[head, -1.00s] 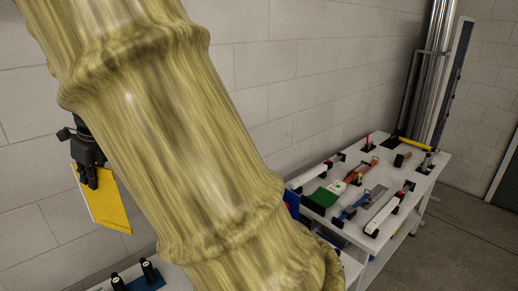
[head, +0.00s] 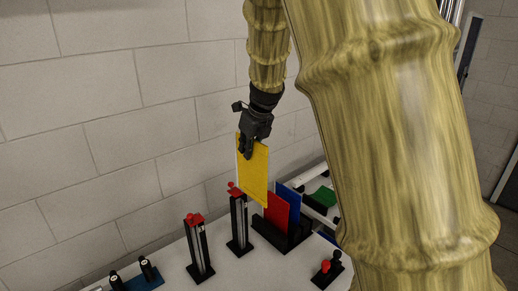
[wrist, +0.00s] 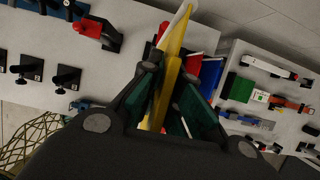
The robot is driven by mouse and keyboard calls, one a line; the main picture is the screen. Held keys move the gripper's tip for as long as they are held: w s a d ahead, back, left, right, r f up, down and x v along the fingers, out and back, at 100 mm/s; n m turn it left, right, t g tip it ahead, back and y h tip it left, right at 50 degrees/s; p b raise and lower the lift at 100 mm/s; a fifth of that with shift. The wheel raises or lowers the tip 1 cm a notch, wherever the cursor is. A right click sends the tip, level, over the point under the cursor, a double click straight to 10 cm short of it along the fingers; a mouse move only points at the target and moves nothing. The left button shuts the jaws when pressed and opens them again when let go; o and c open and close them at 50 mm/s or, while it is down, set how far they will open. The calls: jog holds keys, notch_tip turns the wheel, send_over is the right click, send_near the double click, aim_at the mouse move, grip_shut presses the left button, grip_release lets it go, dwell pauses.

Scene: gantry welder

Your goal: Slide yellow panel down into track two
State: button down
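My gripper (head: 247,150) is shut on the top part of the yellow panel (head: 258,178), which hangs roughly upright and slightly tilted in the head view. The wrist view shows the yellow panel (wrist: 171,75) pinched between the two fingers. Below and to the right of it, a black rack (head: 270,236) holds a red panel (head: 278,211) and a blue panel (head: 293,204) upright. The yellow panel's lower edge looks just above the rack's left end and beside a red-topped post. I cannot tell which track is track two or whether the panel touches the rack.
Two black posts with red tops, one left (head: 199,247) and one nearer the panel (head: 239,222), stand on the white table. A small red-and-black piece (head: 327,270) is at the front right. Black knobs (head: 147,268) stand at the left. A green piece (head: 324,196) lies further back.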

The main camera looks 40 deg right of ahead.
aim_at(248, 164)
jog(key=shift+f+b, duration=1.6)
jog(key=shift+f, duration=0.85)
jog(key=shift+s, duration=0.2)
